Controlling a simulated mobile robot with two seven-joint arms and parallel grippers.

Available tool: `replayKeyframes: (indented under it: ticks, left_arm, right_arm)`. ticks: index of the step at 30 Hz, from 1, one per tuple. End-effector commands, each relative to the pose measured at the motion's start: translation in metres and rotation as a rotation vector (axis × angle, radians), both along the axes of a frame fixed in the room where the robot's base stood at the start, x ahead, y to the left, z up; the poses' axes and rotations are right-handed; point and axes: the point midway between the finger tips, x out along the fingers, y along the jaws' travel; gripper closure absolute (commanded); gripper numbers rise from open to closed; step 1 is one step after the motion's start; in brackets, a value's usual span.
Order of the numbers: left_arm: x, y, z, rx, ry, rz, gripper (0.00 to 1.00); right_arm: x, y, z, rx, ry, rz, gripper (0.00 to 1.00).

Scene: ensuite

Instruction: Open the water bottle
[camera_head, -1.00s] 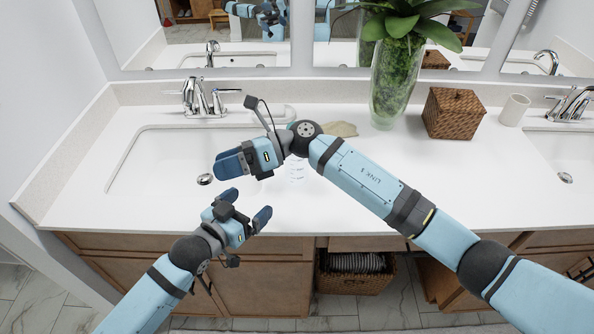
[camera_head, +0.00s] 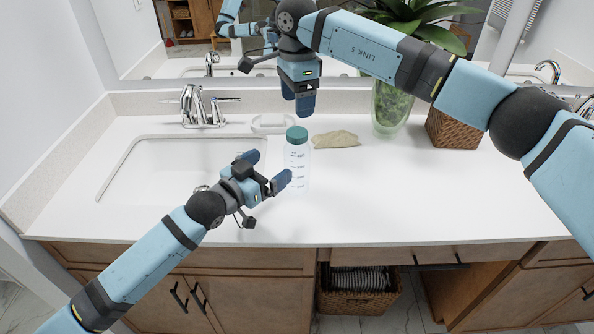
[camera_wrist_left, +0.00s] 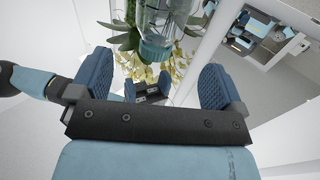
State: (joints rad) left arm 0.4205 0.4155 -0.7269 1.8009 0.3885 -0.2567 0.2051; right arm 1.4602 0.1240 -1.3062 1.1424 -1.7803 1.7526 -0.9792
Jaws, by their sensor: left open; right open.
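The clear water bottle (camera_head: 297,172) stands upright on the white counter, with its teal cap (camera_head: 297,135) on. My left gripper (camera_head: 265,170) is open just left of the bottle, its fingers pointing toward it. In the left wrist view, a clear body with a teal end (camera_wrist_left: 155,48), apparently the bottle upside down in the picture, shows beyond and between the spread fingers (camera_wrist_left: 178,85). My right gripper (camera_head: 298,104) points down with its jaws open, above the cap in the head view. It appears apart from the cap.
A sink basin (camera_head: 150,170) with a chrome faucet (camera_head: 200,107) lies to the left. Behind the bottle are a clear dish (camera_head: 272,123) and a beige cloth (camera_head: 336,139). A plant vase (camera_head: 392,108) and a wicker box (camera_head: 452,131) stand right. The front right counter is clear.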

Motion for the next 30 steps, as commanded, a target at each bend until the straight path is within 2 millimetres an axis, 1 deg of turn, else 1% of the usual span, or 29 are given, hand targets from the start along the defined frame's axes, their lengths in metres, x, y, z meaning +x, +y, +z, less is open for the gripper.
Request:
replayKeyframes:
  ticks: [1, 3, 9, 15, 20, 28, 29, 30]
  left_arm:
    - [0.009, -0.008, 0.001, -0.001, -0.001, -0.001, 0.05]
    - [0.019, -0.018, 0.001, -0.001, -0.001, -0.001, 0.05]
    - [0.047, -0.043, 0.0, -0.001, -0.001, 0.0, 0.05]
    - [0.066, -0.06, 0.001, 0.0, 0.0, 0.0, 0.05]
    - [0.072, -0.065, 0.0, 0.001, 0.0, 0.0, 0.05]
    - [0.073, -0.066, 0.0, 0.001, -0.001, 0.0, 0.05]
    - [0.073, -0.066, 0.0, 0.001, -0.001, 0.0, 0.1]
    - [0.073, -0.066, 0.0, 0.001, -0.001, 0.0, 0.19]
  right_arm:
    - [0.0, 0.0, 0.0, 0.001, 0.0, 0.0, 0.27]
    - [0.0, 0.0, 0.0, 0.001, 0.0, 0.0, 0.27]
    - [0.0, 0.0, 0.0, 0.002, 0.001, 0.0, 0.27]
    - [0.0, 0.001, 0.0, 0.003, 0.001, 0.0, 0.27]
    - [0.0, 0.001, 0.0, 0.003, 0.001, 0.0, 0.27]
    - [0.0, 0.001, 0.0, 0.003, 0.001, 0.0, 0.27]
    - [0.0, 0.001, 0.0, 0.003, 0.001, 0.0, 0.27]
    - [0.0, 0.001, 0.0, 0.003, 0.001, 0.0, 0.27]
